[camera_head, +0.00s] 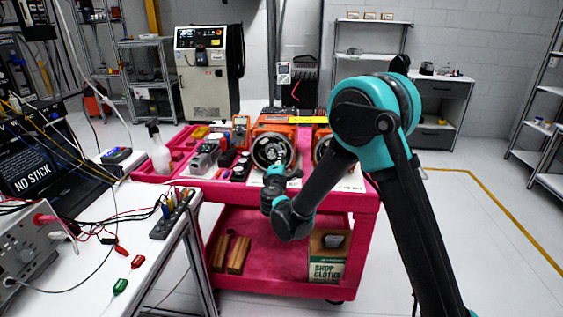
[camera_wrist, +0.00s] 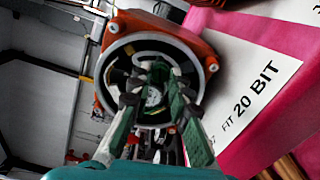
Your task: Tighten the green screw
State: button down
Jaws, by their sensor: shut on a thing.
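An orange motor (camera_head: 259,135) with an open round end stands on the pink cart. In the wrist view the same motor (camera_wrist: 190,45) fills the upper middle, its dark ring opening facing me. My gripper (camera_wrist: 157,78) reaches into this opening, its two green-and-dark fingers closed in on a small part (camera_wrist: 153,97) with pale and greenish areas. I cannot tell whether this part is the green screw; the fingers cover much of it. In the head view my wrist hangs just in front of the motor, and the fingertips are hard to make out.
A second orange motor (camera_head: 322,134) stands to the right, partly behind my arm. A white sheet marked "20 BIT" (camera_wrist: 250,75) lies beside the first motor. Tools crowd the cart (camera_head: 357,203) to the left. A workbench (camera_head: 126,213) with cables stands at the left; right-hand floor is clear.

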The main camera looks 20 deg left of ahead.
jog(key=shift+m, duration=2)
jog(key=c, duration=1.4)
grip_release()
jog(key=shift+s, duration=0.15)
jog(key=v, duration=1.2)
